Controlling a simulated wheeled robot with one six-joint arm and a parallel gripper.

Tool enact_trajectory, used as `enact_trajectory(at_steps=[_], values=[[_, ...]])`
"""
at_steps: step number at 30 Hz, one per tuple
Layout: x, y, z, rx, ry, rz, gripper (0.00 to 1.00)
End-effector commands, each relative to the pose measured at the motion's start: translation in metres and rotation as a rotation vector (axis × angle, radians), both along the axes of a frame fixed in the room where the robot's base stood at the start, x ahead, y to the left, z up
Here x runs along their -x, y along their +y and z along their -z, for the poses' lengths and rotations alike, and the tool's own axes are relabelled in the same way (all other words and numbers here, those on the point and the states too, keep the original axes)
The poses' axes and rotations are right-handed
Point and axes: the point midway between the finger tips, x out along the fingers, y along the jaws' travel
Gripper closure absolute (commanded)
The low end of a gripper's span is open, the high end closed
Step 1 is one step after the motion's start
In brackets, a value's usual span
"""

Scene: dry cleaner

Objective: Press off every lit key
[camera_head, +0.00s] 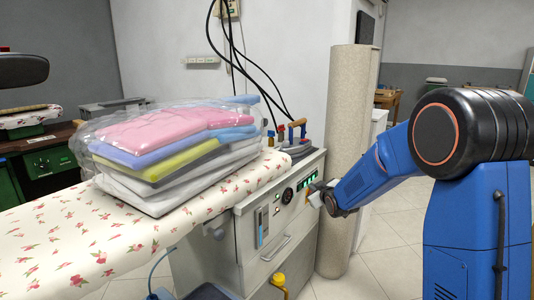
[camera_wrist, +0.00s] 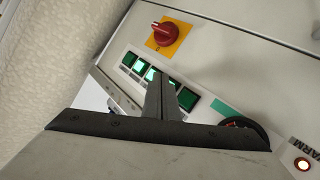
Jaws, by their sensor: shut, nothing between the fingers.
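A row of green square keys sits on the press cabinet's front panel; in the head view the keys (camera_head: 306,182) show small and green. In the wrist view the far-left key (camera_wrist: 129,59) and the right-end key (camera_wrist: 187,98) look dark green. A key left of my fingers (camera_wrist: 150,73) looks bright, as if lit. I cannot tell whether the tips touch. In the head view my gripper (camera_head: 313,194) is at the panel.
A red rotary knob on a yellow plate (camera_wrist: 173,33) is above the keys. A beige column (camera_head: 345,150) stands right of the cabinet. Bagged folded laundry (camera_head: 170,150) lies on the floral board.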

Motion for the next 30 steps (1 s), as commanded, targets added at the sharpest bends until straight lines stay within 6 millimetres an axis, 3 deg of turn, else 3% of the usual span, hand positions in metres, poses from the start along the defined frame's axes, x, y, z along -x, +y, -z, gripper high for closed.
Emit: enact_trajectory(at_steps=[30], values=[[-0.0053, 0.0073, -0.0005, 0.0, 0.0, 0.0, 1.0]])
